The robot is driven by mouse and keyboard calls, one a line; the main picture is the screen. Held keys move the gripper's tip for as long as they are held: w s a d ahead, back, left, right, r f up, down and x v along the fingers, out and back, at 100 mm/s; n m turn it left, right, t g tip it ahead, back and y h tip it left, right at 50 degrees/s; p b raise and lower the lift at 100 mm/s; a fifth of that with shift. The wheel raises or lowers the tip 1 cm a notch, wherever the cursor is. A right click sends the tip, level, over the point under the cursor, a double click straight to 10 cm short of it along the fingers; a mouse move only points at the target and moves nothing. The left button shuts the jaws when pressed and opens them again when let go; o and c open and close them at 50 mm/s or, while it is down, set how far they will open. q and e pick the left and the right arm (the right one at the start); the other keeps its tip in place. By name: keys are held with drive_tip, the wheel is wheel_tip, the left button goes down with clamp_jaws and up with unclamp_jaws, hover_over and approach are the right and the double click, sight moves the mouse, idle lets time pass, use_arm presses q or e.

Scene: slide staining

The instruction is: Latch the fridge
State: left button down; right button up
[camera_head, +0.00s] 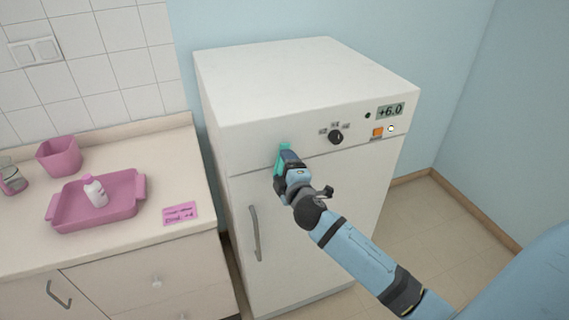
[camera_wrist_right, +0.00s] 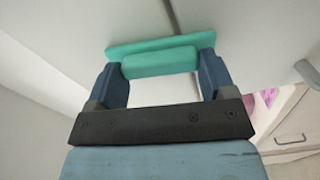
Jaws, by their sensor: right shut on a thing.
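The white fridge (camera_head: 325,210) stands against the wall, its door closed or nearly so; I cannot tell if a slight gap is left. A teal latch (camera_head: 284,155) sits at the upper left of its front, by the seam between the door and the top panel. In the right wrist view the latch (camera_wrist_right: 160,62) lies between the two fingers. My right gripper (camera_head: 282,165) is shut on the latch and hides part of it in the head view. My right gripper also shows in the right wrist view (camera_wrist_right: 165,75). My left gripper is not in view.
The fridge front has a grey door handle (camera_head: 255,233), a black knob (camera_head: 336,137), an orange switch (camera_head: 377,132) and a +6.0 display (camera_head: 390,111). At left, a counter (camera_head: 150,240) holds a pink tray (camera_head: 120,205) with a white bottle (camera_head: 95,190), a pink bin (camera_head: 59,156) and a pink note (camera_head: 180,213).

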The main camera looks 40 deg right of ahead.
drive_tip(key=shift+n+p, duration=0.5)
drive_tip(key=shift+n, duration=1)
drive_tip(key=o, duration=0.9)
drive_tip(key=b+v, duration=0.3)
drive_tip(key=v, duration=1.1)
drive_tip(key=shift+d+f, duration=0.1)
drive_tip(key=shift+f, duration=0.1)
